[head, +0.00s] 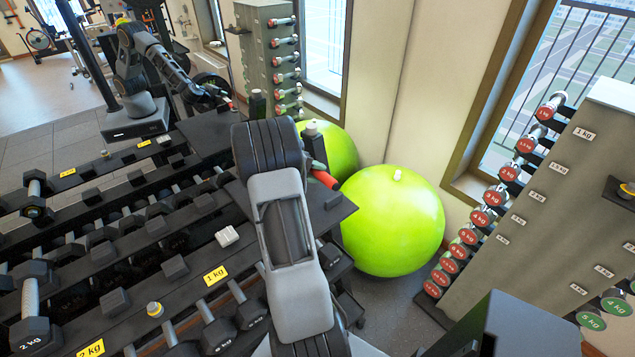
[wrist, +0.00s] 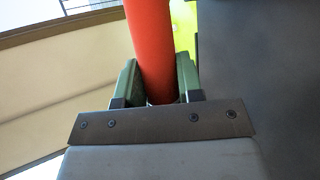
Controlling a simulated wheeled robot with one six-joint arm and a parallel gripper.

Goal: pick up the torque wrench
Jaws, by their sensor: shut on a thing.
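The torque wrench shows in the wrist view as a smooth red handle (wrist: 152,45) running up out of the frame. My gripper (wrist: 158,80) has its two green fingers closed on either side of this handle. In the head view a short red piece of the wrench (head: 325,179) sticks out to the right of my arm, over the dark platform. My arm hides the gripper and most of the wrench there. The wrench's head is not visible, and I cannot tell whether the wrench touches the platform.
A dark bottle-like object (head: 315,148) stands just behind the wrench. Two green exercise balls (head: 392,220) sit beyond the platform. Dumbbell racks (head: 110,275) fill the left, and a grey rack (head: 545,190) stands at right. A white block (head: 227,236) lies left of my arm.

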